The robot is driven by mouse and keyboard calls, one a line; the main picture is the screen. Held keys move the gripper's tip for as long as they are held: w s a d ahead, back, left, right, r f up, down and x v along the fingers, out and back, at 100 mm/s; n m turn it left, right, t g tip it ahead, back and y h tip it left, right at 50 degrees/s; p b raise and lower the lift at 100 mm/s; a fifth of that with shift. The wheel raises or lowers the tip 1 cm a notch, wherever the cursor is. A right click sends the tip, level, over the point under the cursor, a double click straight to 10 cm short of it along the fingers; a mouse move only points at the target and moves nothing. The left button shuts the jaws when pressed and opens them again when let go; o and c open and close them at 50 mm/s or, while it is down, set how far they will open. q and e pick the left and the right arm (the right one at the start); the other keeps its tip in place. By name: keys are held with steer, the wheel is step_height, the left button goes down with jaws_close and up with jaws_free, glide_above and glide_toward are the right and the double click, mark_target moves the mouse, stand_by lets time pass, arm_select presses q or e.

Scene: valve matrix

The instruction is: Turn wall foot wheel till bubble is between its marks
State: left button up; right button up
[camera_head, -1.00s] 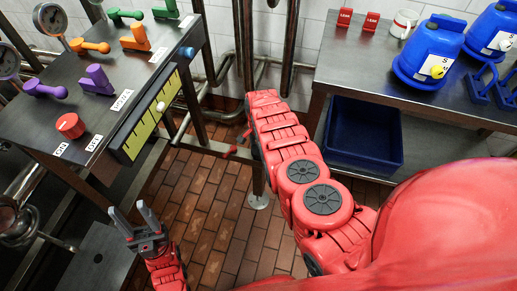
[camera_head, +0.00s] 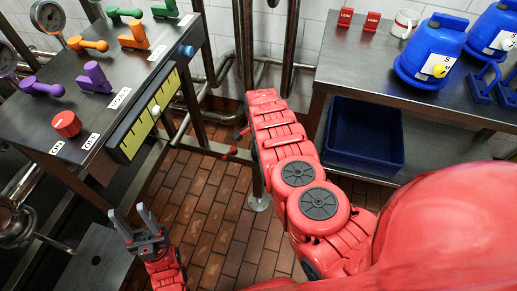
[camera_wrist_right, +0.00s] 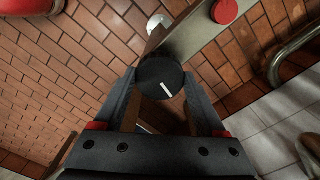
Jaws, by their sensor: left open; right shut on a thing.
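A black round foot wheel (camera_wrist_right: 160,77) with a white line on its face sits between the fingers of my right gripper (camera_wrist_right: 160,92) in the right wrist view. That gripper is shut on it. In the head view my right arm hides most of this place. A yellow level strip (camera_head: 137,134) with dark marks runs along the front edge of the left bench. A white bubble (camera_head: 156,110) shows near the strip's middle; I cannot tell which marks are its own. My left gripper (camera_head: 129,211) is open and empty, below the bench's near corner.
The left bench (camera_head: 40,134) carries a red knob (camera_head: 67,123) and purple, orange and green handles. A metal rail (camera_wrist_right: 195,30) with a red disc (camera_wrist_right: 224,11) passes beside the foot wheel. A right table holds blue canisters (camera_head: 431,53), with a blue bin (camera_head: 363,135) below.

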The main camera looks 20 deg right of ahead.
steer(key=o, duration=1.3)
steer(key=shift+w+r, duration=0.1)
steer(key=shift+r, duration=0.45)
step_height(320, 180, up, 16)
steer(key=p, duration=0.3)
steer(key=shift+r, duration=0.1)
